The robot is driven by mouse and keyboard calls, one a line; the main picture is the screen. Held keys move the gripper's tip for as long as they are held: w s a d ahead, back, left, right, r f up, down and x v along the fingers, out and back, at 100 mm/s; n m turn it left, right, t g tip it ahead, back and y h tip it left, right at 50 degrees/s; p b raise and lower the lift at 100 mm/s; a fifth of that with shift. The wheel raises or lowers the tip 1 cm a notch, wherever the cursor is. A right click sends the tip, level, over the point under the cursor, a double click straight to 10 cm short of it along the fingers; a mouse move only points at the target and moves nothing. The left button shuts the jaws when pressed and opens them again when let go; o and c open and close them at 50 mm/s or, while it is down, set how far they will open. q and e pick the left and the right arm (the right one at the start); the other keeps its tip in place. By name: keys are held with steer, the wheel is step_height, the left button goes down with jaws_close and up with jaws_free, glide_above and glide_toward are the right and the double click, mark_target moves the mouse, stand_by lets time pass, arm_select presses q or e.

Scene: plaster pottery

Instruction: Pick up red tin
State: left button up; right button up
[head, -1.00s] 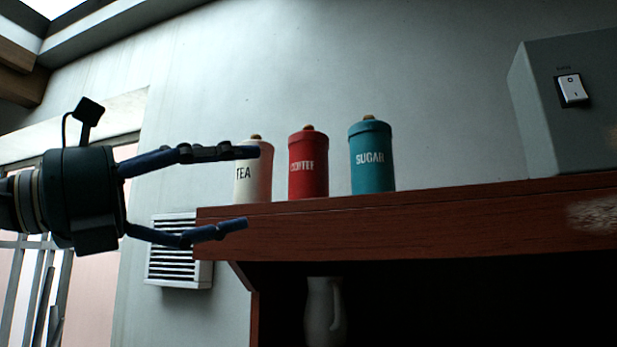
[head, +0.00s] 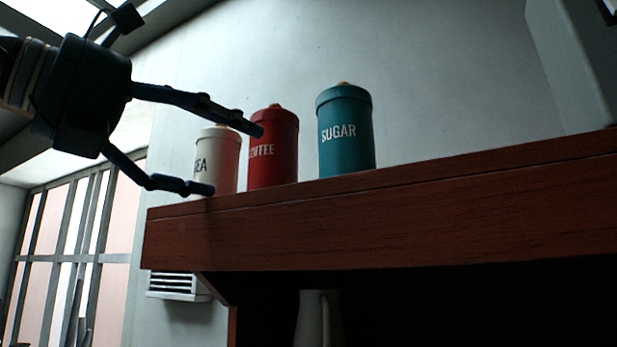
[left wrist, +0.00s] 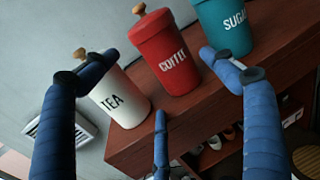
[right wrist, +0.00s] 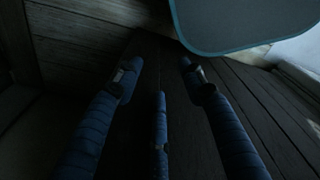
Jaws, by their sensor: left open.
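The red tin marked COFFEE (head: 278,150) stands upright on the wooden shelf (head: 380,213), between the white TEA tin (head: 225,168) and the teal SUGAR tin (head: 346,135). My left gripper (head: 236,160) is open in front of the white and red tins; its upper finger overlaps the red tin's left edge in the head view. In the left wrist view the red tin (left wrist: 165,55) is ahead between the spread fingers, with nothing held. My right gripper (right wrist: 160,75) shows in its own wrist view with fingers spread and empty, facing dark planks.
A grey box (head: 575,60) stands at the right, on the shelf. A pale jug (head: 312,320) is under the shelf. A white vent (head: 180,285) is on the wall. A grey-blue rounded panel (right wrist: 245,22) hangs near the right gripper.

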mark_target(269, 154)
arm_select(q)
steer(key=shift+w+d+r+p, duration=0.2)
steer(key=shift+w+d+p, duration=0.2)
steer(key=shift+w+p, duration=0.15)
steer(key=shift+w+d+r+p, duration=0.15)
steer(key=shift+w+d+p, duration=0.25)
steer(key=shift+p, duration=0.2)
steer(key=p+x, duration=0.2)
steer(key=x, duration=0.1)
steer(key=p+x, duration=0.1)
steer(key=x, duration=0.1)
steer(key=shift+s+d+r, duration=0.2)
steer(key=shift+r, duration=0.15)
steer(key=shift+w+d+f+p, duration=0.15)
steer(key=shift+w+d+p, duration=0.3)
steer(key=shift+w+p, duration=0.05)
steer(key=shift+w+d+f, duration=0.1)
steer(key=shift+w+f, duration=0.05)
steer(key=shift+w, duration=0.05)
steer(key=shift+s, duration=0.1)
steer(key=c, duration=1)
arm_select(e)
steer(key=s+a+r, duration=0.1)
steer(key=a+r, duration=0.2)
steer(key=r, duration=0.3)
steer(key=shift+s+a+r, duration=0.15)
